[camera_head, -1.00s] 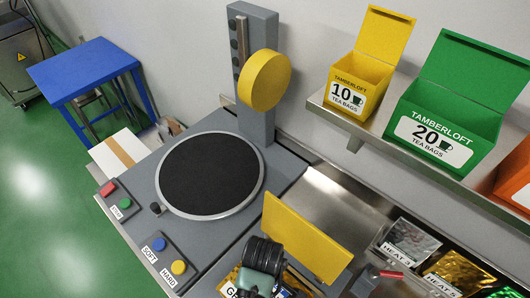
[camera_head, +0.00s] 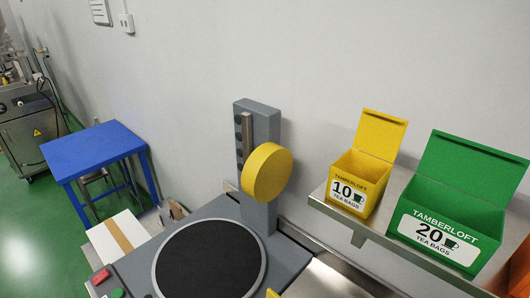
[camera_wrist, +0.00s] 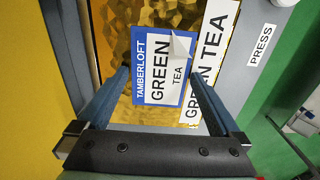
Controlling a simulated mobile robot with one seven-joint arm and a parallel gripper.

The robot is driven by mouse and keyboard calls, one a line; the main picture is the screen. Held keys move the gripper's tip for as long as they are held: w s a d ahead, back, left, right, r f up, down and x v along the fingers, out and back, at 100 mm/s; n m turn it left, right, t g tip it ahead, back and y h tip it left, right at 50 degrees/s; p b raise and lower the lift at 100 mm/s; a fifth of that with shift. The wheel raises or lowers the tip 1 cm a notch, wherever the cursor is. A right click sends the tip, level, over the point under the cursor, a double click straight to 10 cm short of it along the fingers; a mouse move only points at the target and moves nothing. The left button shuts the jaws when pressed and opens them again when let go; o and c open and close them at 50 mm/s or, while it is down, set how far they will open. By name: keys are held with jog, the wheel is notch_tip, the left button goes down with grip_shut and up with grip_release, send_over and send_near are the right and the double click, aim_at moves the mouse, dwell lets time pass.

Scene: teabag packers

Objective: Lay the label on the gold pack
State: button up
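In the wrist view, the gold pack (camera_wrist: 116,30) is a shiny crinkled sheet under my gripper. The label (camera_wrist: 161,87), blue and white with "TAMBERLOFT GREEN TEA", shows over the pack with its lettering turned sideways. One corner of the label looks curled up. My gripper (camera_wrist: 160,68) has its two fingers wide apart, one at each side of the label. I cannot tell whether the label lies fully flat or whether the fingertips touch it. The gripper and pack are outside the head view.
A white "GREEN TEA" strip (camera_wrist: 209,62) lies beside the label, near a "PRESS" sign (camera_wrist: 261,46). A yellow panel (camera_wrist: 22,90) stands at left. The head view shows a black round plate (camera_head: 210,262), a yellow disc (camera_head: 267,172), a yellow box (camera_head: 360,170) and green box (camera_head: 455,200) on a shelf.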

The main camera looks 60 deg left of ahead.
notch_tip(320, 180, up, 12)
jog(key=shift+r+b, duration=0.2)
jog(key=shift+b, duration=0.25)
jog(key=shift+s+f, duration=0.1)
dwell(0.6)
